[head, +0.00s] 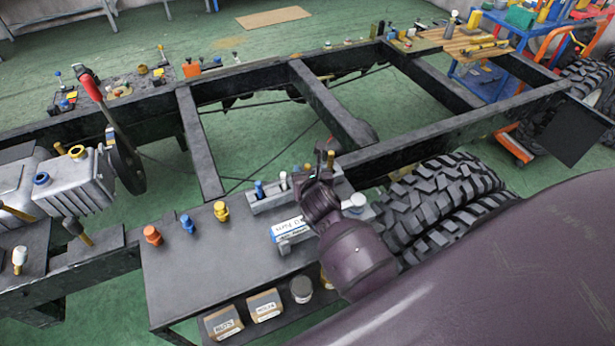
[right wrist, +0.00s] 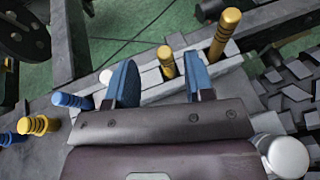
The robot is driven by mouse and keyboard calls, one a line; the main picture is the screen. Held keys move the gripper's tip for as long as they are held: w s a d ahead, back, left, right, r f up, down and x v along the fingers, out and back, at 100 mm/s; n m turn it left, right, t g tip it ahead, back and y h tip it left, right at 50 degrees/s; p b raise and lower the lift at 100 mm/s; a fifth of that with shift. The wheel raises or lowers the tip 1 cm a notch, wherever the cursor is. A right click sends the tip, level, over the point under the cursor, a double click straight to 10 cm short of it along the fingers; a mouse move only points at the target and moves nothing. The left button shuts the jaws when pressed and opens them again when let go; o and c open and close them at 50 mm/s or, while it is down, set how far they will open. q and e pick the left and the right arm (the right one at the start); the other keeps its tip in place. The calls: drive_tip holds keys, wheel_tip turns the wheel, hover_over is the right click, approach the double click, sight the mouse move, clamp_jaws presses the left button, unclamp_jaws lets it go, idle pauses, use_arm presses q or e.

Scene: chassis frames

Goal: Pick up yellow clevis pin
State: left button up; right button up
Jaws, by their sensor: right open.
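A grey rack (head: 268,203) on the dark bench holds upright pins: a blue pin (head: 259,188), a pale pin (head: 283,181) and yellow-gold pins. One yellow ribbed pin (right wrist: 166,62) appears between my right gripper's blue fingers in the right wrist view. A taller yellow pin (right wrist: 228,25) stands to its right, and shows in the head view (head: 331,159). My right gripper (right wrist: 162,82) is open and empty at the rack; in the head view the gripper (head: 314,178) partly hides the rack's right end. I cannot tell whether the fingers touch the nearer pin. My left gripper is out of view.
Orange (head: 152,235), blue (head: 187,223) and yellow (head: 221,211) ribbed pieces stand on the bench (head: 200,265) left of the rack. Labelled boxes (head: 224,322) sit at its front. Tyres (head: 440,195) lie close right. The dark chassis frame (head: 340,115) runs behind.

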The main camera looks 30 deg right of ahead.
sight(308, 167)
drive_tip(key=shift+d+b+x, duration=0.2)
drive_tip(key=shift+b+x, duration=0.2)
drive_tip(key=shift+x, duration=2.45)
drive_tip(key=shift+s+f, duration=0.1)
clamp_jaws()
